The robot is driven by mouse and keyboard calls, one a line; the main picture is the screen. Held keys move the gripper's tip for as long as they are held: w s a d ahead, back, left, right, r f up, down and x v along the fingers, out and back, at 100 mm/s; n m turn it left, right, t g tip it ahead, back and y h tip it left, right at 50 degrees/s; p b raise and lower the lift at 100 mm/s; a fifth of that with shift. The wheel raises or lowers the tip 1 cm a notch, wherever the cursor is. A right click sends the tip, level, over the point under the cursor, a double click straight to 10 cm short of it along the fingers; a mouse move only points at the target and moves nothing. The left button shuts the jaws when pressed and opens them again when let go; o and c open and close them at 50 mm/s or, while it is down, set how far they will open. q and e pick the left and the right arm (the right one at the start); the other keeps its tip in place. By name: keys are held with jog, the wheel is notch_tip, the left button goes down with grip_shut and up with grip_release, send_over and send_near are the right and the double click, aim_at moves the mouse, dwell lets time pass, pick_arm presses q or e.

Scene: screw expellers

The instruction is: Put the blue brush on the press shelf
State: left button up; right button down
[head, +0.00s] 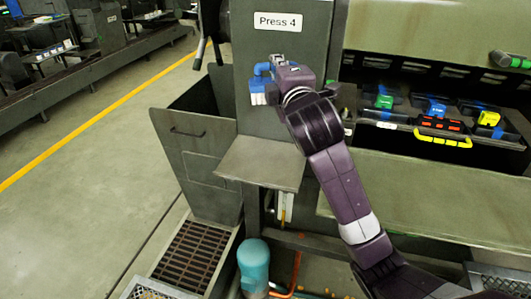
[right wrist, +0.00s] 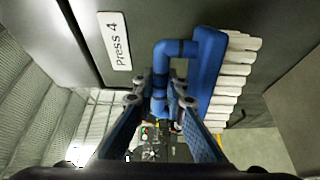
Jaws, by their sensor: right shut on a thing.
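The blue brush (head: 262,83) is held up in front of the grey press panel, below the "Press 4" label. My right gripper (head: 279,72) is shut on its blue handle; the handle (right wrist: 172,48) shows between the fingers in the right wrist view. The brush's white bristles (right wrist: 236,60) point to the right there and downward in the head view. The press shelf (head: 262,163), a bare flat grey plate, sticks out from the panel below the brush, with a clear gap between them. My left gripper is not in view.
An open grey bin (head: 205,150) stands left of the shelf. A teal cylinder (head: 253,262) stands on the floor below. At right, a recess holds several coloured parts and a yellow handle (head: 444,141). A black hanging part (head: 203,45) is at upper left.

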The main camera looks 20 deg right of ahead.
notch_tip(320, 180, down, 20)
jog(key=shift+r+b, duration=0.2)
jog(key=shift+b, duration=0.4)
jog(key=c, duration=2.4)
grip_release()
jog(key=shift+f, duration=0.15)
jog(key=o, duration=0.4)
jog(key=shift+s, duration=0.15)
jog(key=shift+o, duration=0.2)
jog(key=shift+r, duration=0.2)
jog(key=shift+s+f, duration=0.2)
jog(key=shift+s, duration=0.05)
jog(key=s+a+b, duration=0.1)
jog(key=s, duration=1)
jog(key=shift+s+a+r, duration=0.15)
jog(key=shift+a+r, duration=0.05)
